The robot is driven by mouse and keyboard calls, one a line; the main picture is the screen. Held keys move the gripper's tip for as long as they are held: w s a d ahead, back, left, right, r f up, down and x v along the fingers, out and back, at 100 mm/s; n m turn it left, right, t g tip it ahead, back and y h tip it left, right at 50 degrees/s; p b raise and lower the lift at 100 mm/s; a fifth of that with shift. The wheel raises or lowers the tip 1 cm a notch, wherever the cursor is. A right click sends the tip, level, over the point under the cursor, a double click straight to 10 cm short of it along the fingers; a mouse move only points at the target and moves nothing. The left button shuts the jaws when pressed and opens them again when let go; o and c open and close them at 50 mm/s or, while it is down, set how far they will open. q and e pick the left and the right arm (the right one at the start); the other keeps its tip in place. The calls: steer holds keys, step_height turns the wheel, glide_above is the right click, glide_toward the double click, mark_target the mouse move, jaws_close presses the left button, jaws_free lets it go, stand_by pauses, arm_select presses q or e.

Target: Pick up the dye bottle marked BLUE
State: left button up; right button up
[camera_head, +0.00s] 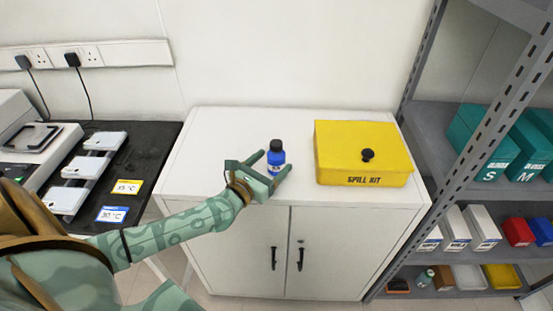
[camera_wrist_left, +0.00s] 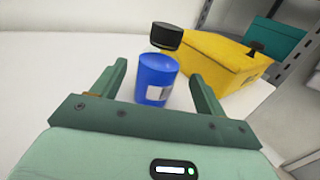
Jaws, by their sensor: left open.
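A small blue bottle (camera_head: 276,159) with a black cap stands upright on the white cabinet top. Its pale label is too small to read in the head view. My left gripper (camera_head: 271,166) is open at the bottle, with a finger to either side of it. In the left wrist view the bottle (camera_wrist_left: 155,80) stands between the fingertips of the open left gripper (camera_wrist_left: 158,71), with a gap to each finger. The black cap shows above it, and the label faces partly right. My right gripper is not in view.
A yellow spill kit box (camera_head: 363,154) sits right of the bottle on the white cabinet (camera_head: 235,130). A grey shelf rack (camera_head: 436,120) with teal boxes stands at the right. A dark bench (camera_head: 130,165) with lab devices is at the left. The cabinet top behind the bottle is clear.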

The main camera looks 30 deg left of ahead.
mark_target(280, 152)
arm_select(q)
steer(key=w, duration=0.5)
steer(key=shift+r, duration=0.35)
steer(key=shift+s, duration=0.15)
steer(key=c, duration=1.2)
steer(key=shift+o, duration=0.2)
